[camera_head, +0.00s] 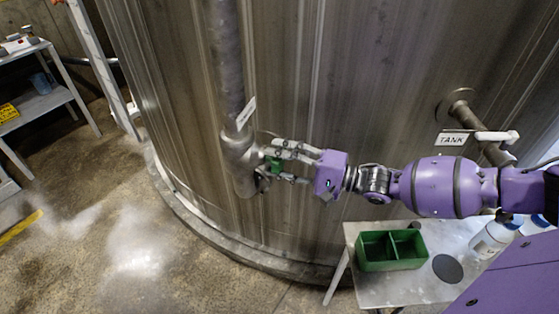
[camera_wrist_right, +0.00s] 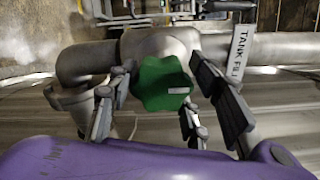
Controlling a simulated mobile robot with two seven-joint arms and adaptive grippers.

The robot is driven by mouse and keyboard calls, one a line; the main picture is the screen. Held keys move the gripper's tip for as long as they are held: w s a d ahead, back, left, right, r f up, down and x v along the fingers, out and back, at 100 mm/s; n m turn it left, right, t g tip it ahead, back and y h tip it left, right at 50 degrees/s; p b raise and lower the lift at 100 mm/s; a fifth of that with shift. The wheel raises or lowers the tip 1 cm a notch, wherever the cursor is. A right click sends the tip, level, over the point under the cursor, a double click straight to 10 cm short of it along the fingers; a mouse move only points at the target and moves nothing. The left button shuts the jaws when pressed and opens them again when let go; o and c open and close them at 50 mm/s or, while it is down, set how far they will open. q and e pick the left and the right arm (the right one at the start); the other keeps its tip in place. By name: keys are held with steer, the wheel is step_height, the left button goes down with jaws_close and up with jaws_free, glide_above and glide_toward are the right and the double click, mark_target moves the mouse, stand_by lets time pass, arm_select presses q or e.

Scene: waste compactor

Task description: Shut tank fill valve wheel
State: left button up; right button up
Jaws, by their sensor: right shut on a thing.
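The green tank fill valve wheel (camera_head: 275,163) sits on the grey vertical pipe at the front of the big steel tank. In the right wrist view the wheel (camera_wrist_right: 163,84) is a lobed green knob with a small pale label. My right gripper (camera_head: 274,160) reaches in from the right and is shut on the wheel, with fingers on opposite sides of it. A white "TANK FILL" tag (camera_wrist_right: 238,52) hangs beside the wheel; it also shows on the pipe in the head view (camera_head: 246,113). My left gripper is not in view.
The steel tank (camera_head: 390,90) stands close behind the wheel. Below my right arm is a small table (camera_head: 405,291) with a green divided bin (camera_head: 392,251) and white bottles (camera_head: 491,238). A "TANK" sign (camera_head: 452,140) marks another pipe. A shelf (camera_head: 40,105) stands left; floor between is clear.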

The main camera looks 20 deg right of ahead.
steer(key=shift+s+a+f, duration=0.1)
steer(key=shift+f, duration=0.05)
steer(key=o, duration=1.2)
steer(key=shift+c, duration=0.2)
steer(key=shift+d, duration=0.2)
steer(key=v, duration=0.7)
steer(key=shift+s, duration=0.15)
